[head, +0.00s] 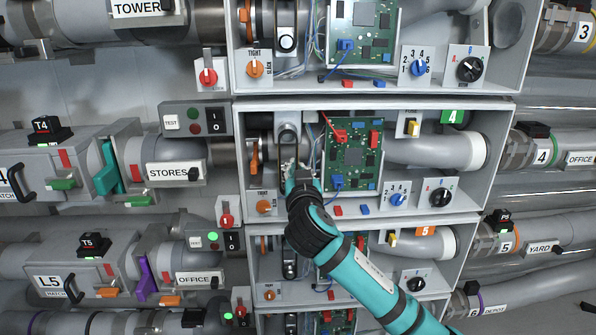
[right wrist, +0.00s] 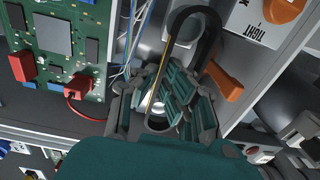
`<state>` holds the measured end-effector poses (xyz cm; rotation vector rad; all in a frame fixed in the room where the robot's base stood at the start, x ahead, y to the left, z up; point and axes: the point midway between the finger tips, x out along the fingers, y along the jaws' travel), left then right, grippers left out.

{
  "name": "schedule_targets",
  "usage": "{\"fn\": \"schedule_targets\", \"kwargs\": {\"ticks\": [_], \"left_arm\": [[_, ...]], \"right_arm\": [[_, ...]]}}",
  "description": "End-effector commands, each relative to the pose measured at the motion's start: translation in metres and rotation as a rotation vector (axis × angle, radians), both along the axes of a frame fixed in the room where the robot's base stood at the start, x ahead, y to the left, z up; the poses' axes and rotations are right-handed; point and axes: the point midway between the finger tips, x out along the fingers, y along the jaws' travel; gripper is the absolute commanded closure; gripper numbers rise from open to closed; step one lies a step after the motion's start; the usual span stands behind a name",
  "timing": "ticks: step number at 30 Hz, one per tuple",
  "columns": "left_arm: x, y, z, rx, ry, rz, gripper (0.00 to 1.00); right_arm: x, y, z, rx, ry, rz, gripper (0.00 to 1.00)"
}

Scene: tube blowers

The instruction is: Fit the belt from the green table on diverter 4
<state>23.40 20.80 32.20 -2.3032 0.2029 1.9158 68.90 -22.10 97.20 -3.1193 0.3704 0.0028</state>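Diverter 4 is the open grey box (head: 497,145) with the green 4 tag (head: 453,117) in the middle of the head view. My right gripper (head: 299,174) reaches into its left part, in front of the pulley area (head: 289,137). In the right wrist view the gripper (right wrist: 180,90) is closed on the belt (right wrist: 213,30), a black loop with a yellowish edge. The loop's free end sticks out beyond the fingers. A silver round part (right wrist: 157,104) shows between them. I cannot tell whether the belt is around or only in front of a pulley. My left gripper is not in view.
A circuit board (head: 352,155) with a red wire stands right beside the gripper. An orange tension knob (head: 264,207) and orange lever (right wrist: 222,82) are close on the other side. Blue (head: 397,199) and black (head: 440,196) dials sit on the lower right. The green table is not in view.

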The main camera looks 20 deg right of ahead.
Motion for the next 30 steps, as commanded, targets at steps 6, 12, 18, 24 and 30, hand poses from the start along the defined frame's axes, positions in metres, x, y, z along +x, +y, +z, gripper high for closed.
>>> {"fn": "schedule_targets", "kwargs": {"ticks": [6,12,18,24,30], "left_arm": [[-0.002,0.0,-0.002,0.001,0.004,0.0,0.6],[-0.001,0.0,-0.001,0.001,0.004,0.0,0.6],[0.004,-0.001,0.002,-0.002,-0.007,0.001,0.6],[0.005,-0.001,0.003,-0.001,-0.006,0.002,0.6],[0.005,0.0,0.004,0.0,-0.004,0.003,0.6]], "right_arm": [[0.0,0.0,0.0,0.0,-0.001,-0.001,1.0],[0.004,-0.002,0.0,0.0,0.0,-0.002,1.0],[0.009,-0.003,0.001,0.0,-0.002,-0.001,1.0],[0.014,-0.004,0.001,0.0,-0.001,-0.002,1.0],[0.019,-0.005,0.0,0.0,-0.001,-0.001,1.0]]}}
